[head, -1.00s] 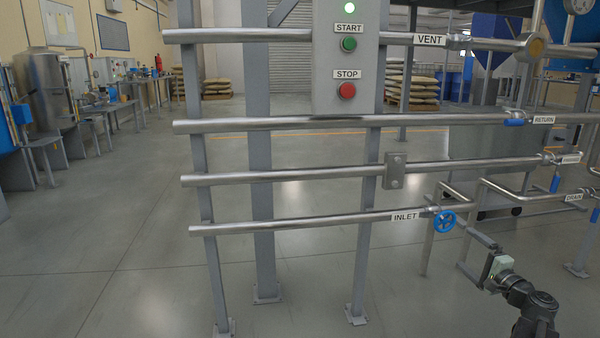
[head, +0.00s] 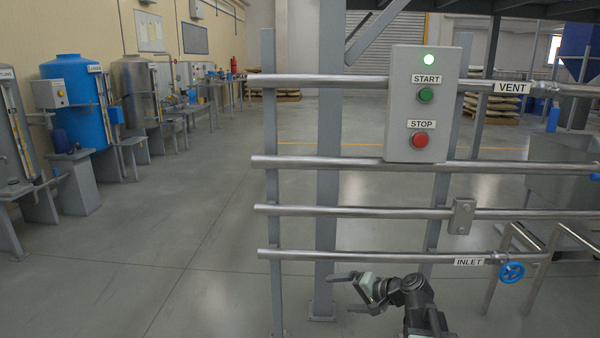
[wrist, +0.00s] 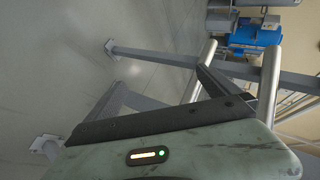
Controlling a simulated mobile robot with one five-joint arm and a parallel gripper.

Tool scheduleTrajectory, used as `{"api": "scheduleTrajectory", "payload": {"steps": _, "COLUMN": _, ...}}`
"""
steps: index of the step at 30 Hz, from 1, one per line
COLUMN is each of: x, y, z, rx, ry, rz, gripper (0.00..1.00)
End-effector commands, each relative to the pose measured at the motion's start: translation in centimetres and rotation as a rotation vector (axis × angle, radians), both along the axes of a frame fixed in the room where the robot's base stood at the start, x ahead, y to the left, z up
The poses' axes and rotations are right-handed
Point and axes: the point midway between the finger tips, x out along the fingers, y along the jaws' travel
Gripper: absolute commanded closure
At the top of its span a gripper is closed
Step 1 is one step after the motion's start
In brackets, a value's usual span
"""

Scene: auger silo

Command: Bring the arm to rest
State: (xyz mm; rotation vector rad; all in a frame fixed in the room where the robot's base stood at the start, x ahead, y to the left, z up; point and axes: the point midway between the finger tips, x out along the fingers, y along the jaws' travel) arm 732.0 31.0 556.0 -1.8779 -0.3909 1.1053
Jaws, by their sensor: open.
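My gripper (head: 346,292) is low in the head view, held out to the left at the end of my folded arm. Its jaws are open, with nothing seen between them. It is left of the blue INLET handwheel (head: 512,272) and apart from it, and shows in front of the lower part of the pipe rack. In the wrist view both dark fingers of my gripper (wrist: 160,82) are spread, with floor and grey rack parts behind them.
The grey control box (head: 430,100) has a lit green lamp, a green START button (head: 425,95) and a red STOP button (head: 418,140). Horizontal steel pipes (head: 350,211) run across uprights. A blue tank (head: 78,100) stands far left. The floor (head: 170,250) at left is clear.

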Motion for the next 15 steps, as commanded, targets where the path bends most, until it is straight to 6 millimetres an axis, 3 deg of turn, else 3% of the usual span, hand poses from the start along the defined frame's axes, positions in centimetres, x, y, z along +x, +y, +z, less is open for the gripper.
{"api": "scheduleTrajectory", "payload": {"steps": 1, "x": -1.7, "y": 3.1, "z": 0.2, "rx": -0.077, "ry": 0.033, "rz": 0.079, "gripper": 0.0}}
{"api": "scheduleTrajectory", "payload": {"steps": 3, "x": -4.4, "y": 6.0, "z": -1.3, "rx": -0.214, "ry": 0.088, "rz": 0.188, "gripper": 0.0}}
{"api": "scheduleTrajectory", "payload": {"steps": 6, "x": -7.9, "y": 7.3, "z": -3.5, "rx": -0.409, "ry": 0.164, "rz": 0.306, "gripper": 0.0}}
{"api": "scheduleTrajectory", "payload": {"steps": 8, "x": -9.7, "y": 6.7, "z": -4.7, "rx": -0.518, "ry": 0.211, "rz": 0.353, "gripper": 0.0}}
{"api": "scheduleTrajectory", "payload": {"steps": 10, "x": -11.4, "y": 4.8, "z": -5.9, "rx": -0.637, "ry": 0.27, "rz": 0.388, "gripper": 0.0}}
{"api": "scheduleTrajectory", "payload": {"steps": 15, "x": -15.4, "y": -2.5, "z": -7.4, "rx": -0.896, "ry": 0.445, "rz": 0.42, "gripper": 0.0}}
